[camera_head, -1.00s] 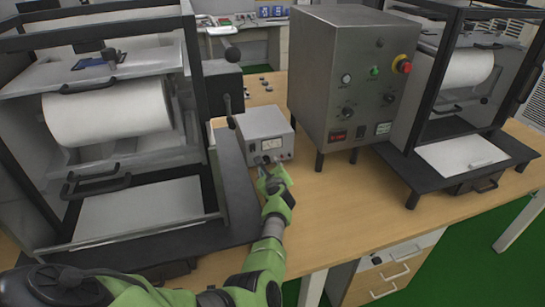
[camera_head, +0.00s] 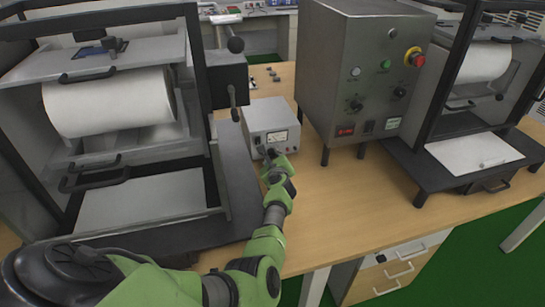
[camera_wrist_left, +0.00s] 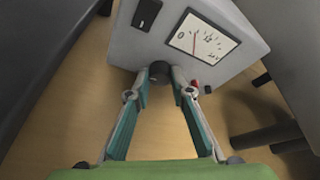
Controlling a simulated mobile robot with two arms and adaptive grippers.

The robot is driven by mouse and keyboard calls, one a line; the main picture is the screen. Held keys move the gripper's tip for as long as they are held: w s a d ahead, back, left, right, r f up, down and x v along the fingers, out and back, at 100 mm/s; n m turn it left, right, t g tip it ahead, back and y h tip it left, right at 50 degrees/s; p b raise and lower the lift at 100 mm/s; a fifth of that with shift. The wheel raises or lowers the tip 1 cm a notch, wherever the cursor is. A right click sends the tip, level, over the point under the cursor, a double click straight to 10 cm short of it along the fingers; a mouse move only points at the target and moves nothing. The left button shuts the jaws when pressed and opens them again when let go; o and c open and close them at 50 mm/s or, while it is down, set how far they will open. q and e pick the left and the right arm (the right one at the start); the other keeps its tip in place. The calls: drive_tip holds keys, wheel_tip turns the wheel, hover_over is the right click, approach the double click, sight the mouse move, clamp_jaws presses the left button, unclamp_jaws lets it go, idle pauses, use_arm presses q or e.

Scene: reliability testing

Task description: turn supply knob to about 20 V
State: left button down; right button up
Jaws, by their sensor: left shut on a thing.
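The power supply (camera_head: 268,115) is a small light-grey box on the wooden bench, with its front panel toward me. In the left wrist view it has an analog meter (camera_wrist_left: 202,42), a black switch (camera_wrist_left: 146,14) and a dark round knob (camera_wrist_left: 158,70). My left gripper (camera_head: 272,158) is at the front panel, below the meter. In the left wrist view its two fingertips (camera_wrist_left: 159,74) are closed around the knob from both sides. My right gripper is in neither view.
A tall grey control cabinet (camera_head: 352,75) with an emergency stop stands just right of the supply. A black-framed machine (camera_head: 232,165) stands close on the left, another at far right. Bare bench (camera_head: 340,200) lies in front.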

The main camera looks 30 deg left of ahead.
use_arm(q)
drive_tip(key=shift+w+d+m+g+y+b, duration=0.15)
drive_tip(key=shift+m+g+y+b, duration=0.15)
drive_tip(key=shift+m+g+b, duration=0.55)
drive_tip(key=shift+f+m+g+y+b, duration=0.1)
drive_tip(key=shift+m+g+y+b, duration=0.3)
drive_tip(key=shift+m+b, duration=0.65)
drive_tip(key=shift+m, duration=0.5)
drive_tip(key=shift+y, duration=0.3)
